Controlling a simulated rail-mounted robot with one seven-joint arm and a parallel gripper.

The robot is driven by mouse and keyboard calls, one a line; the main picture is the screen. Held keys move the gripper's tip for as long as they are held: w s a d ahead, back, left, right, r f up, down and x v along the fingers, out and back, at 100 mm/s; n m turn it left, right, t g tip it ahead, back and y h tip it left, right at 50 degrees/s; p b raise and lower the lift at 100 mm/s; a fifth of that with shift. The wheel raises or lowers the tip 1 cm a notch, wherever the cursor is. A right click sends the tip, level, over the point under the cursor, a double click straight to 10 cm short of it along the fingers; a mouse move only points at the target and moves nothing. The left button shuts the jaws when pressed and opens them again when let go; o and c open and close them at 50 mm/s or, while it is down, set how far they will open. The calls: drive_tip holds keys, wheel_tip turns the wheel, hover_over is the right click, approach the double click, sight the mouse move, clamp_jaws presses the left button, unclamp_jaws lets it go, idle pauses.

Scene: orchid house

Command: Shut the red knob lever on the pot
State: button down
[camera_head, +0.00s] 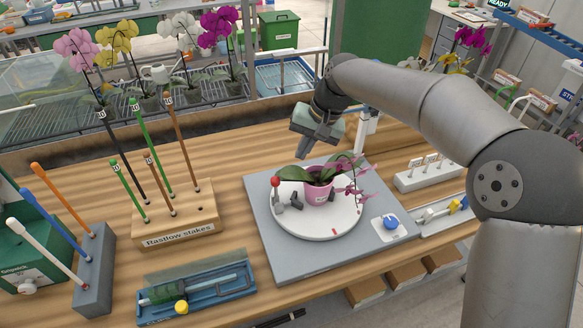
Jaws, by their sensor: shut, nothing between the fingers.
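A pink pot (318,192) with a leafy orchid stands on a round white turntable (318,229), which sits on a grey base plate (268,246). The lever with a red knob (276,182) stands upright on the turntable, left of the pot. A dark clamp-like part (294,201) lies between the lever and the pot. My gripper (304,155) is above and behind the pot, apart from the lever and the plant. Its fingers point down and are shut with nothing between them. The pot's far side is hidden by leaves.
A wooden block (177,236) with tall stakes stands left of the base plate. A blue tray (195,294) lies at the front. A blue knob (390,222) sits at the plate's right corner. A white labelled rack (428,175) stands at right. Potted orchids line the back.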

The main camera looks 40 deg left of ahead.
drive_tip(key=shift+f, duration=0.1)
drive_tip(key=p, duration=0.2)
hover_over(276, 190)
drive_tip(key=w+d, duration=0.2)
drive_tip(key=d, duration=0.1)
wheel_tip(276, 190, down, 9)
drive_tip(key=shift+a, duration=0.15)
